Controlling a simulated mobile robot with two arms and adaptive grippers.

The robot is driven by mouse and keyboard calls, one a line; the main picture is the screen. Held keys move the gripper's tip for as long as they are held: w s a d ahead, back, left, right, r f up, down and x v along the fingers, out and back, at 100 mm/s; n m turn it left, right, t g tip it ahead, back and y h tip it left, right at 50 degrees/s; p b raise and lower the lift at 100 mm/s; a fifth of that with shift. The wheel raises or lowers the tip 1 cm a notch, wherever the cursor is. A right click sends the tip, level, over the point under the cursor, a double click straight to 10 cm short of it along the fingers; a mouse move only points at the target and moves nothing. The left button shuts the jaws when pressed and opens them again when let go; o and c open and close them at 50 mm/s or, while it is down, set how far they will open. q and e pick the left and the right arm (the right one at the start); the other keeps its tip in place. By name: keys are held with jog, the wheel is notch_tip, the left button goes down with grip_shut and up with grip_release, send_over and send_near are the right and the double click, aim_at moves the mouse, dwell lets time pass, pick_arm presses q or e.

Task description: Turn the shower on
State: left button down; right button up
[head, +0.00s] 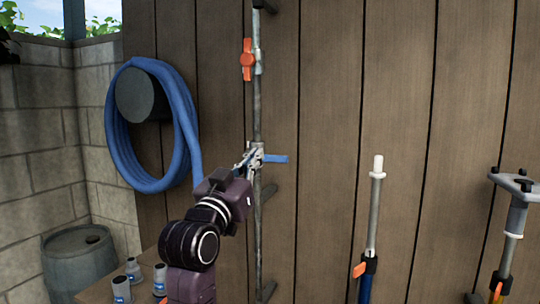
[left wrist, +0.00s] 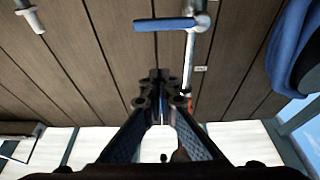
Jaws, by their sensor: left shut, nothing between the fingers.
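A grey pipe (head: 257,105) runs up the wooden wall. A blue lever handle (head: 275,159) sticks out level to the right from its lower valve. An orange-red handle (head: 248,60) sits on the same pipe higher up. My left gripper (head: 250,158) is shut and empty at the lower valve, just left of the blue lever, partly covering the valve body. In the left wrist view the shut fingertips (left wrist: 160,78) are apart in the picture from the blue lever (left wrist: 165,24) and pipe (left wrist: 190,60); whether they touch the valve cannot be told. My right gripper is out of view.
A coiled blue hose (head: 183,125) hangs on a dark round holder (head: 144,95) to the left. A barrel (head: 78,260) and several small bottles stand below. Poles (head: 375,210) lean at the right. Wall space between lever and poles is clear.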

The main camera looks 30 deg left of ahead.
pick_arm(q)
notch_tip(320, 180, up, 3)
jog(key=p, duration=0.5)
send_over(267, 157)
jog(key=s+d, duration=0.2)
jog(key=shift+w+f+p, duration=0.2)
jog(key=shift+f+p, duration=0.55)
jog(key=shift+f, duration=1.15)
